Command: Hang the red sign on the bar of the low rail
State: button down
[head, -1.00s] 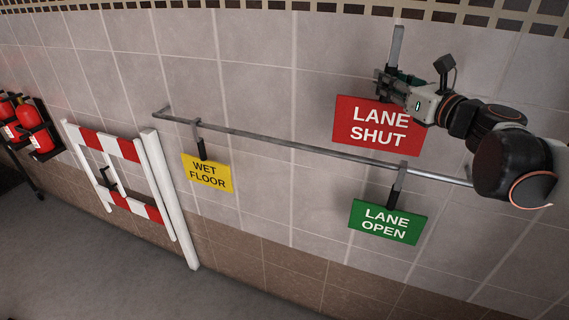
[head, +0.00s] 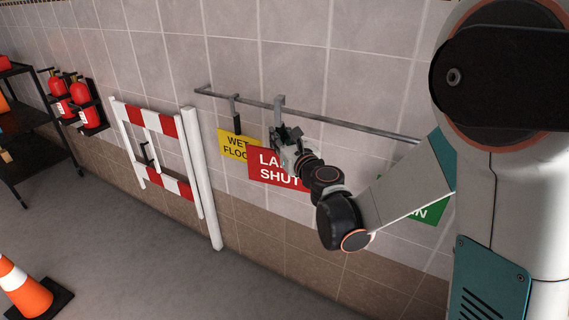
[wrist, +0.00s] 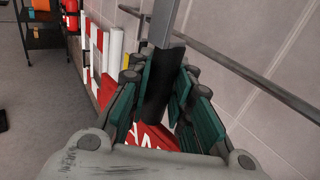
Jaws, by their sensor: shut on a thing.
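The red sign (head: 268,168), reading LANE SHUT, hangs below my gripper (head: 284,136) in the head view, partly covered by it. My gripper is shut on the sign's dark grip, below its grey metal hook (head: 279,103). In the wrist view, the gripper (wrist: 160,95) has its fingers either side of the dark grip (wrist: 160,80), with red sign (wrist: 150,135) below. The grey bar (head: 345,123) of the low rail runs along the wall. The hook's top overlaps the bar and reaches slightly above it; I cannot tell whether it is over the bar.
A yellow sign (head: 233,143) hangs on the bar just left of the red one. A green sign (head: 430,211) at right is mostly hidden by my arm. A red-and-white gate (head: 170,188), fire extinguishers (head: 80,92) and an orange cone (head: 25,290) are at left.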

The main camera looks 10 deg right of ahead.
notch_tip(320, 180, down, 6)
jog(key=s+d+m+h+b, duration=0.1)
jog(key=d+m+h, duration=0.1)
jog(key=h, duration=0.1)
jog(key=w+d+f, duration=0.3)
jog(key=w+d, duration=0.7)
jog(key=w, duration=0.2)
jog(key=shift+w+d+f+t, duration=0.15)
jog(key=shift+w+f+t, duration=0.15)
jog(key=shift+t, duration=0.1)
dwell(1.0)
dwell(0.3)
jog(key=c, duration=1.4)
grip_release()
jog(key=shift+o, duration=0.2)
jog(key=shift+s, duration=0.1)
